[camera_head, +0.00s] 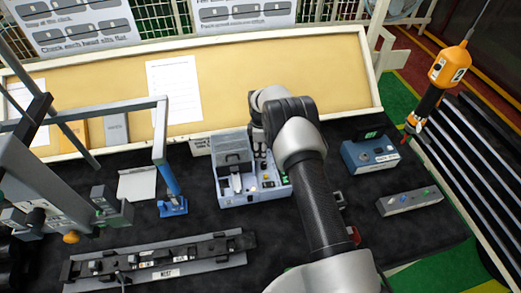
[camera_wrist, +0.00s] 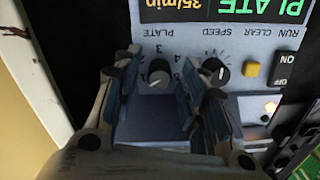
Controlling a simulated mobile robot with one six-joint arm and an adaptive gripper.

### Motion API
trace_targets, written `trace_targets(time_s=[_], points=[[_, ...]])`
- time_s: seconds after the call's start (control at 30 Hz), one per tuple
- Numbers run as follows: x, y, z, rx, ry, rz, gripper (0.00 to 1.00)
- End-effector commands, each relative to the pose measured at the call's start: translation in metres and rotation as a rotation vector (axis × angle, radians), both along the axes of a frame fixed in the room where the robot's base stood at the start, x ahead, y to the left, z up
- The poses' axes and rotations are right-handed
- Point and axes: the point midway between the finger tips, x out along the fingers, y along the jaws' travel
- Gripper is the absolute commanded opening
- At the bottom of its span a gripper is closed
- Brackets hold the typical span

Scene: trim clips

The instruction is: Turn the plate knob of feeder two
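The knob does not show clearly there. I cannot read a feeder number on the box.
A speed knob (camera_wrist: 214,70) sits close to the right finger, with a yellow button (camera_wrist: 251,69) beyond it. A display (camera_wrist: 222,8) reads PLATE, 35/min. A blue box (camera_head: 361,158) and a grey button bar (camera_head: 409,202) stand to the right. A blue post (camera_head: 170,185) stands left.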

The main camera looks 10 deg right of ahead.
Motion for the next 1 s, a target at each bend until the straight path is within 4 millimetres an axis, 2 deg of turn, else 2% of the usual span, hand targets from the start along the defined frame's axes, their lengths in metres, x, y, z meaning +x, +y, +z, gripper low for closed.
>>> trace_targets(time_s=[0.07,0.53,0.73,1.0], points=[[-0.0001,0.0,0.0001,0.0,0.0,0.0,0.31],[-0.0002,0.0,0.0003,0.0,0.001,0.0,0.0],[0.0003,-0.0001,-0.0012,0.0,0.0,-0.029,0.0],[0.0003,-0.0001,-0.0029,0.0,-0.001,-0.229,0.0]])
